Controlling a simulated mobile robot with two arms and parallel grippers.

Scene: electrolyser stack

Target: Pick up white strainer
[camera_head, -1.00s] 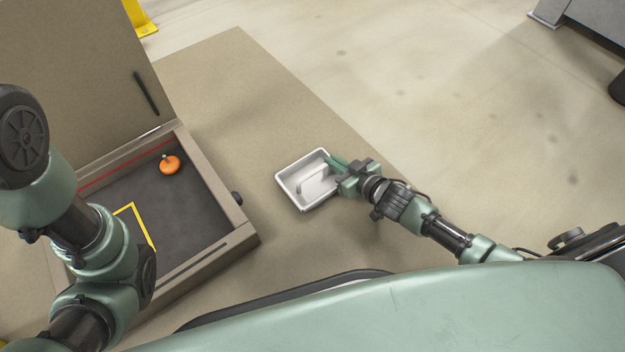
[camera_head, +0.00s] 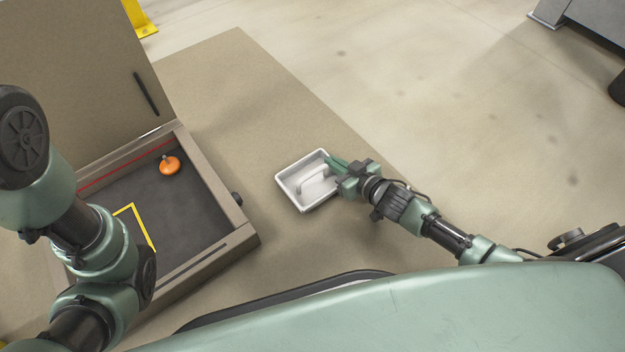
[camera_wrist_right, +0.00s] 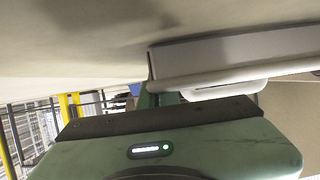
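In the right wrist view the strainer's pale rim (camera_wrist_right: 235,76) runs past the green fingers (camera_wrist_right: 158,98). Whether they are closed on it is not clear. My left arm shows at the left, but its gripper is out of view.
An open tan case (camera_head: 213,190) with a dark floor stands left of the strainer. It holds an orange knob-like piece (camera_head: 170,165) and a yellow-outlined corner (camera_head: 142,222). A grey unit (camera_head: 590,18) is at the far right. The floor beyond the strainer is clear.

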